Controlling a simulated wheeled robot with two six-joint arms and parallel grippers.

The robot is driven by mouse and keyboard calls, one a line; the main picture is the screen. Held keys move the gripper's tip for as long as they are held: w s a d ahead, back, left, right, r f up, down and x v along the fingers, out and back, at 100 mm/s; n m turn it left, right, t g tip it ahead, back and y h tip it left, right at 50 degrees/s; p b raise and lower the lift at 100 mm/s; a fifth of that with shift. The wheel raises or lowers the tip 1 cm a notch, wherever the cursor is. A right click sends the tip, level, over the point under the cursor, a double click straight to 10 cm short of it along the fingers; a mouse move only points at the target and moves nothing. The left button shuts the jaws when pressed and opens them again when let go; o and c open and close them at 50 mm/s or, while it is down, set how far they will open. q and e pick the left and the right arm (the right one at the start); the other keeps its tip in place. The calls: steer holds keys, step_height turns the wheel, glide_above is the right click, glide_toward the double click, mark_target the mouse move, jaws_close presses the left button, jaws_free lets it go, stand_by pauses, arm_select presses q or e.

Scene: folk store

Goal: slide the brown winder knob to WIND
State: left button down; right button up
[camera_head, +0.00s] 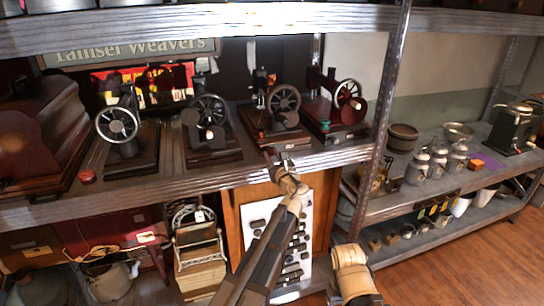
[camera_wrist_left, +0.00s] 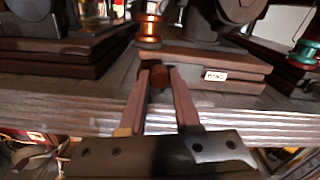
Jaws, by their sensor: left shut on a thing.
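The brown winder knob (camera_wrist_left: 159,77) is a small round knob at the front of a sewing machine's dark wooden base (camera_wrist_left: 195,63) in the left wrist view. My left gripper (camera_wrist_left: 160,72) is shut on it, one finger on each side. A small white label (camera_wrist_left: 215,76), which seems to read WIND, is on the base front right of the knob, apart from it. In the head view my left gripper (camera_head: 271,154) reaches the front of the third sewing machine (camera_head: 281,103) from the left. The knob is too small to tell there.
More sewing machines stand close on both sides, one at the left (camera_head: 118,124) and one at the right (camera_head: 345,93). The metal shelf edge (camera_wrist_left: 240,118) runs just below the base. A shelf post (camera_head: 385,100) rises to the right.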

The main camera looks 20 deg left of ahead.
stand_by(0.8)
arm_select(q)
steer(key=shift+w+d, duration=0.55)
steer(key=shift+d, duration=0.3)
steer(key=shift+w+d, duration=0.55)
steer(key=shift+d, duration=0.25)
steer(key=shift+a, duration=0.1)
steer(key=c, duration=0.6)
jaws_free()
steer(key=shift+s, duration=0.1)
steer(key=v, duration=0.7)
steer(key=shift+s+d, duration=0.25)
steer(key=shift+d, duration=0.1)
